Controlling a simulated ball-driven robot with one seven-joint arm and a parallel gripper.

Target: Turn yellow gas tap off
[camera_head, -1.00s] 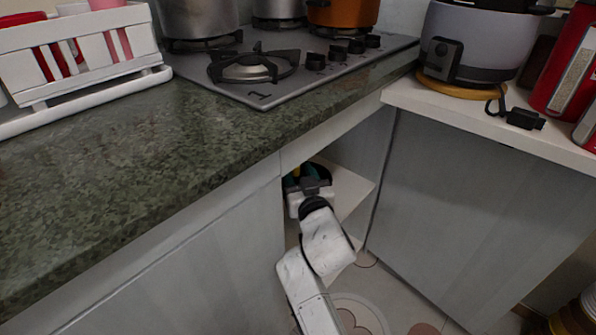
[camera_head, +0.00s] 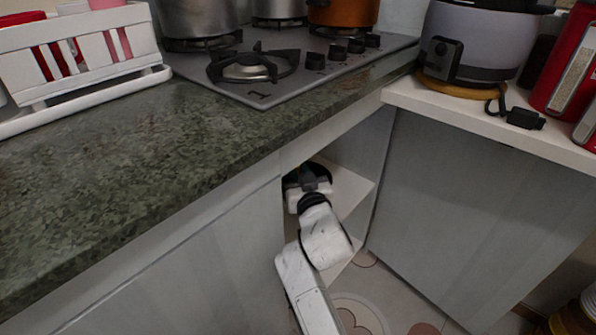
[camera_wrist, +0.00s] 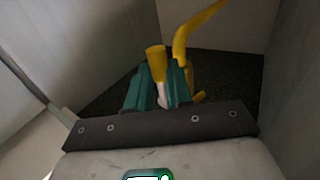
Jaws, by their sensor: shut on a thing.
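The yellow gas tap (camera_wrist: 156,62) shows in the wrist view inside the open cabinet, with its yellow piece standing up between my teal fingers. A curved yellow pipe (camera_wrist: 187,36) rises just right of it and bends up to the right. My gripper (camera_wrist: 163,88) is shut on the tap's handle; the fingers hide the lower part of it. In the head view my gripper (camera_head: 308,178) reaches into the cabinet under the counter, and the tap is hidden there. The handle's exact angle cannot be told.
The cabinet opening (camera_head: 345,185) is narrow, with a pale shelf and side walls close around my gripper. The granite counter (camera_head: 130,165) overhangs above, with the gas stove (camera_head: 300,75) on it. A grey cabinet panel (camera_head: 470,190) stands to the right.

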